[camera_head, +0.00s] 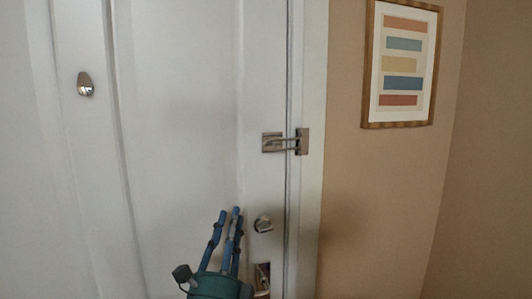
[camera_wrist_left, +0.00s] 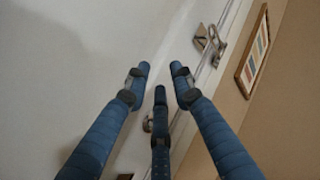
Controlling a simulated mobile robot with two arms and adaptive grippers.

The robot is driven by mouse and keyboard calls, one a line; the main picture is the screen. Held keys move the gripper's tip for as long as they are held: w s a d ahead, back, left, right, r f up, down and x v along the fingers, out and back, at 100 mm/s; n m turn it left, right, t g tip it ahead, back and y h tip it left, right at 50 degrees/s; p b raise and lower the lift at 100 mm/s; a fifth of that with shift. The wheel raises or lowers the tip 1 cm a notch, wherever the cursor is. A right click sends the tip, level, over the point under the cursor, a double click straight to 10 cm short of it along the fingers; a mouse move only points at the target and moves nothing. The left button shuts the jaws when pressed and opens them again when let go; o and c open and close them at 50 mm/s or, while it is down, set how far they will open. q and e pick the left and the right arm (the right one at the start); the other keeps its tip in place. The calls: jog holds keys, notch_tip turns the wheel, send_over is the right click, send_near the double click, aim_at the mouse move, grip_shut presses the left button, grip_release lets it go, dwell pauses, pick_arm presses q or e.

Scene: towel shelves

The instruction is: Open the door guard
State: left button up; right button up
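The door guard (camera_head: 286,142) is a metal swing-bar latch. One plate sits on the white door (camera_head: 180,120) and the other on the frame, with the bar spanning the gap between them. It also shows in the left wrist view (camera_wrist_left: 209,42), beyond the fingers to the upper right. My left gripper (camera_head: 230,215), with blue fingers, is in front of the door, below and left of the guard and apart from it. In the left wrist view my left gripper (camera_wrist_left: 160,80) has its fingers spread and nothing between them. My right gripper is not in view.
A round deadbolt knob (camera_head: 263,224) and a lower handle plate (camera_head: 262,276) sit on the door below the guard, close right of my left gripper. A peephole-like fitting (camera_head: 85,84) is at upper left. A framed striped picture (camera_head: 402,63) hangs on the beige wall at right.

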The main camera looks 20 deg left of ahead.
pick_arm(q)
jog(key=d+r+m+t+h, duration=0.2)
jog(key=d+r+m+h, duration=0.4)
jog(key=m, duration=0.3)
jog(key=p+x, duration=0.3)
jog(key=x, duration=0.8)
jog(key=shift+a+r, duration=0.35)
jog(key=shift+a, duration=0.25)
jog(key=shift+s, duration=0.1)
